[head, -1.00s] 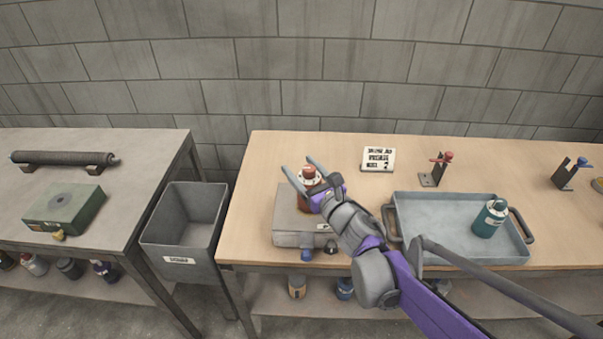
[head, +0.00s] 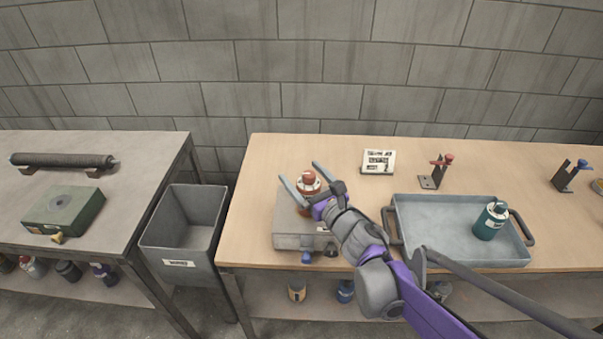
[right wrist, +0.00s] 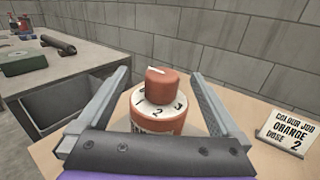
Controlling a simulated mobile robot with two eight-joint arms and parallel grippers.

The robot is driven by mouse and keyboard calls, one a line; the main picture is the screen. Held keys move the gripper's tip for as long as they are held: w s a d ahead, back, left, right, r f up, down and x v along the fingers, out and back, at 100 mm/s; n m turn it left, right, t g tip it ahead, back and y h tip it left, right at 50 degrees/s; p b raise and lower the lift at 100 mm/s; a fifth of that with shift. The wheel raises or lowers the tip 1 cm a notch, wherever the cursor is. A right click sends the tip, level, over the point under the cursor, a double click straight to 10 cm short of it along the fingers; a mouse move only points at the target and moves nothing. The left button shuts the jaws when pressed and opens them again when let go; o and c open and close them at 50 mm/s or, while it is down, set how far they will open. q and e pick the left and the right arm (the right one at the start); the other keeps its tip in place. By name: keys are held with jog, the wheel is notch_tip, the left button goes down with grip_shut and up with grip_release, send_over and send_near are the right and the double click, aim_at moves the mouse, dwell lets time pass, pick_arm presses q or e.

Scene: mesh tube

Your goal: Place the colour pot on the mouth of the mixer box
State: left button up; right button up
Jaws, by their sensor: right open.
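The orange colour pot (head: 308,182) stands upright on the grey box (head: 292,240), which I take to be the mixer box. The box's mouth is hidden under the pot and gripper, so I cannot tell how the pot is seated on it. In the right wrist view the pot (right wrist: 157,122) shows an orange knob above a white ring marked 1, 2, 3. My right gripper (head: 298,171) is open, with a finger on each side of the pot. In the right wrist view gaps show between the pot and the fingers (right wrist: 160,73). My left gripper is not in view.
A card (head: 378,162) reading orange, dose 2 stands behind. A tray (head: 430,235) with a teal pot (head: 490,221) lies to the right. A grey bin (head: 180,250) stands left of the wooden table. A green box (head: 62,212) is on the left table.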

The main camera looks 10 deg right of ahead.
jog(key=p+v, duration=0.1)
jog(key=v, duration=1)
jog(key=shift+d+r+m+h, duration=0.15)
jog(key=shift+d+m+h, duration=0.15)
jog(key=shift+m+h, duration=0.35)
jog(key=s+d+f+m+g+h, duration=0.4)
jog(key=d+m+h, duration=0.3)
jog(key=m, duration=1.4)
jog(key=s+a+f+m+g+y, duration=0.1)
jog(key=s+a+f+m+g, duration=0.2)
jog(key=s+f+m, duration=0.3)
jog(key=s+a+f+m+g+y, duration=0.1)
jog(key=s+a+f+m+g, duration=0.3)
jog(key=s+f+m, duration=0.3)
jog(key=s+m+g, duration=0.1)
jog(key=s+m, duration=0.1)
jog(key=m, duration=0.2)
jog(key=shift+s+y, duration=0.35)
jog(key=shift+s, duration=0.05)
